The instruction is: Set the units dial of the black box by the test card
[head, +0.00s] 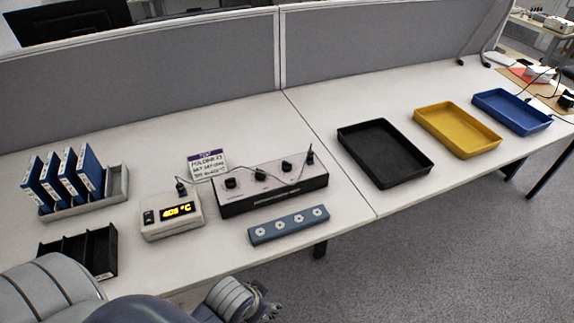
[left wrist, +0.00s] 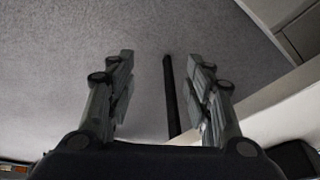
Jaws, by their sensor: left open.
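The black box (head: 270,184) has a light top panel with several dark dials and stands on the desk near the middle of the head view. I cannot tell which dial is the units dial or read its setting. The test card (head: 207,164) stands behind the box's left end, white with a purple top strip and handwritten lines too small to read surely. My left gripper (head: 270,304) is low in the head view, off the desk's front edge, in front of the box and apart from it. In the left wrist view it (left wrist: 165,85) is open and empty over grey floor.
A white meter (head: 171,216) showing "405 °C" is wired beside the box. A blue-grey bar (head: 289,225) with several round sockets lies in front. Blue binders (head: 62,175) and a black rack (head: 82,252) are left; black (head: 385,153), yellow (head: 457,129) and blue (head: 512,111) trays are right.

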